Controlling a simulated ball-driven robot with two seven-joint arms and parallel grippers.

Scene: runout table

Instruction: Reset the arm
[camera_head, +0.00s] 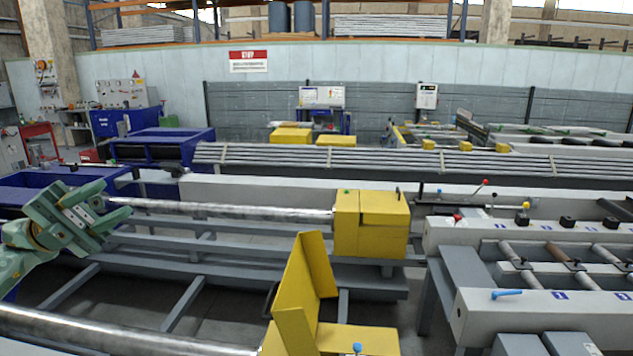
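My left gripper (117,200) is green and comes in from the left side of the head view. Its two fingers stand apart and point to the right. The end of a long shiny round bar (230,208) shows at the gap between the fingertips. I cannot tell whether the fingers touch the bar or whether it lies behind them. Nothing is clearly held. My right gripper is not in view.
The bar runs right to a yellow block (358,225) on the grey runout frame. A second bar (110,333) leads to an open yellow housing (305,290) in front. A roller table (540,317) stands at right. A bundle of tubes (380,160) lies behind.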

